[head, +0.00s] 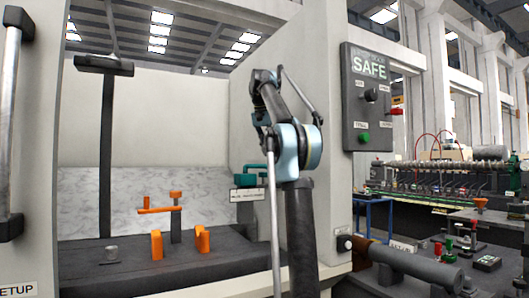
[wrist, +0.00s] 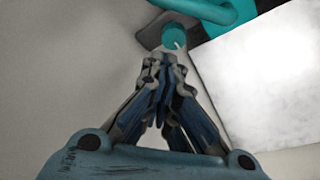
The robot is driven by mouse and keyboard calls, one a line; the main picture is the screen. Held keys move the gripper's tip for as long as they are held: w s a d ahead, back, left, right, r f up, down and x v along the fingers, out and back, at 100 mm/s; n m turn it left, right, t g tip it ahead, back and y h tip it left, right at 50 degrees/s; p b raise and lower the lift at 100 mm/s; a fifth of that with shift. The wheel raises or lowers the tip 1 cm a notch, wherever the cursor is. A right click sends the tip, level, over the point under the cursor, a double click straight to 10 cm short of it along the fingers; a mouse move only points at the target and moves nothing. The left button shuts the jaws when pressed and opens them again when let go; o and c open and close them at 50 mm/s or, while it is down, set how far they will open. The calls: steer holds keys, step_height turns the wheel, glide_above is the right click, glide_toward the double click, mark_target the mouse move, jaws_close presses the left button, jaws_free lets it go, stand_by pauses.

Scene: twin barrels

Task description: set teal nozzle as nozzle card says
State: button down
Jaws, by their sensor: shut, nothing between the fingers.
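The teal nozzle (head: 252,177) stands at the right side of the machine's open bay, partly behind my arm in the head view. In the wrist view, its teal pipe (wrist: 212,10) curves along the top edge, beside a round teal knob (wrist: 176,36) with a thin pale pointer line towards the lower right. A white plate (wrist: 268,72), bright and without readable marks, fills the right. A small pale label (head: 247,195) under the nozzle is too small to read. My gripper (wrist: 163,60) is shut and empty, its tips just below the knob in the picture; I cannot tell whether they touch.
Orange fixture parts (head: 160,211) stand on the dark bay floor (head: 195,262). A dark post (head: 106,150) stands at the left. The bay's right wall carries a panel (head: 368,98) reading "SAFE". A side bench (head: 450,268) with a dark cylinder (head: 412,268) stands at the lower right.

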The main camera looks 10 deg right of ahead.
step_height(320, 180, down, 7)
steer(key=s, duration=0.1)
steer(key=shift+f, duration=0.2)
stand_by(0.5)
steer(key=shift+s+d, duration=0.1)
